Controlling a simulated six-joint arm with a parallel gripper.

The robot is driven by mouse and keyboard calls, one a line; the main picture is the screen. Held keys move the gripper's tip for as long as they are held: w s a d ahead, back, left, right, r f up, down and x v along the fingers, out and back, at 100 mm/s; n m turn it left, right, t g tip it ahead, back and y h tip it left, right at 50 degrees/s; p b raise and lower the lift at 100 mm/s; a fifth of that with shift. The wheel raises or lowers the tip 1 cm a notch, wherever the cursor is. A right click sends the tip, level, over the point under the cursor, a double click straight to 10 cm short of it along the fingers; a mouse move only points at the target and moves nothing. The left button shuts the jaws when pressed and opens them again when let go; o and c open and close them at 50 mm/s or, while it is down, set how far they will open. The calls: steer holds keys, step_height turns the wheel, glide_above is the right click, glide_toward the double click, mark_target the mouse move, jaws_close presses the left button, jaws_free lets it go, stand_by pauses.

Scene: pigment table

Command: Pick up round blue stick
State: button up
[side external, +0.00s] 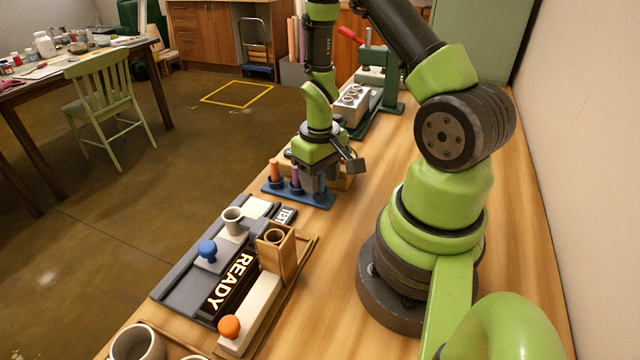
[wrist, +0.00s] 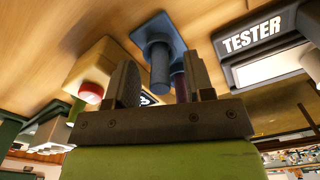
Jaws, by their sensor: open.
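The round blue stick (wrist: 160,68) stands in a blue rack (wrist: 148,27) and shows between my two fingers in the wrist view. A purple stick (wrist: 180,88) is just behind it, partly hidden by a finger. In the side view the rack (side external: 325,203) lies on the wooden bench, with an orange stick (side external: 275,171) and the purple stick (side external: 295,177) upright in it. My gripper (side external: 313,188) is open and points down over the right end of the rack. It hides the blue stick there. I cannot tell whether the fingers touch the stick.
A tan box (wrist: 95,68) with a red button is close beside the rack. A grey tester (wrist: 265,55) is on its other side. In the side view, a READY sign (side external: 230,283), a blue knob (side external: 207,250) and a wooden holder (side external: 277,256) stand nearer the camera.

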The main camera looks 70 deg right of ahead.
jaws_close()
steer(key=shift+r, duration=0.1)
